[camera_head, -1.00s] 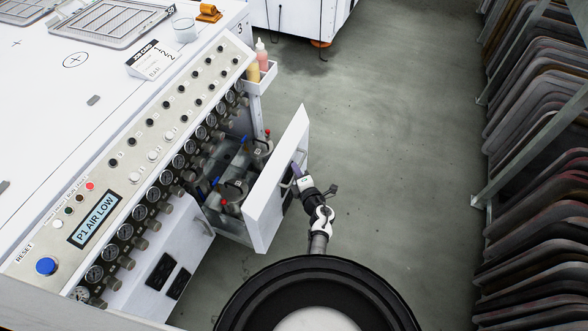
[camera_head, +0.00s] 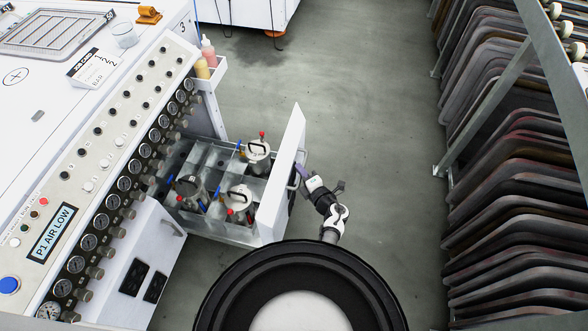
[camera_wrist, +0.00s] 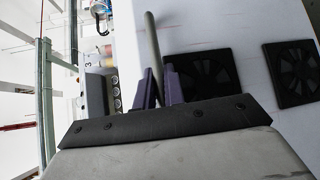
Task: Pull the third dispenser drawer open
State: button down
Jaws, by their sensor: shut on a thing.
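The dispenser drawer stands well out from the white cabinet below the control panel in the head view; its white front panel (camera_head: 281,165) faces right. Its handle (camera_head: 294,184) is a bar on that front. My gripper (camera_head: 302,173) is at the handle, and its purple fingers are shut on the bar. In the wrist view the handle (camera_wrist: 153,45) is a grey rod rising between the two finger tips (camera_wrist: 157,88).
Black vents (camera_head: 133,276) and another handle (camera_head: 172,228) are on the cabinet left of the drawer. A small tray with bottles (camera_head: 208,66) hangs at the cabinet corner. A rack of dark panels (camera_head: 510,180) lines the right. Grey floor (camera_head: 370,130) between is clear.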

jog(key=shift+s+d, duration=0.1)
jog(key=shift+d, duration=0.05)
jog(key=c, duration=1.5)
grip_release()
jog(key=v, duration=1.3)
jog(key=shift+s+d+b, duration=0.25)
jog(key=shift+s+b, duration=0.05)
jog(key=shift+b, duration=0.05)
jog(key=shift+r, duration=0.1)
